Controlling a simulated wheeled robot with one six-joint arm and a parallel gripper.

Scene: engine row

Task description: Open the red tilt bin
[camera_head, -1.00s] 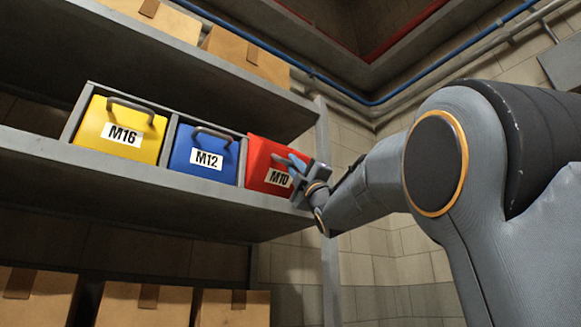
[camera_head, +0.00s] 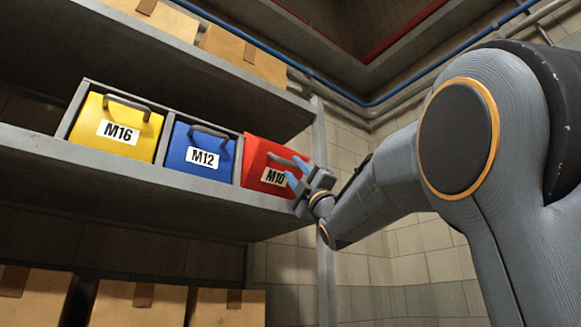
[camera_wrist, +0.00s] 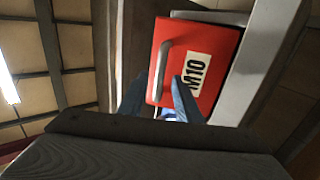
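The red tilt bin (camera_head: 266,168), labelled M10, is at the right end of a row of three bins on the shelf. It has a grey bar handle (camera_head: 283,160), which also shows in the wrist view (camera_wrist: 160,70). My gripper (camera_head: 297,173) is in front of the bin's right side. In the wrist view its two blue fingers (camera_wrist: 159,101) are apart, with the lower part of the handle between them in the picture. I cannot tell whether either finger touches the handle. The fingers hide part of the label and lower front.
The blue M12 bin (camera_head: 201,151) and yellow M16 bin (camera_head: 118,126) stand to the left in the same grey rack. The shelf edge (camera_head: 140,172) runs below them. A shelf upright (camera_head: 325,215) is close behind my gripper. Cardboard boxes (camera_head: 138,304) stand below and above.

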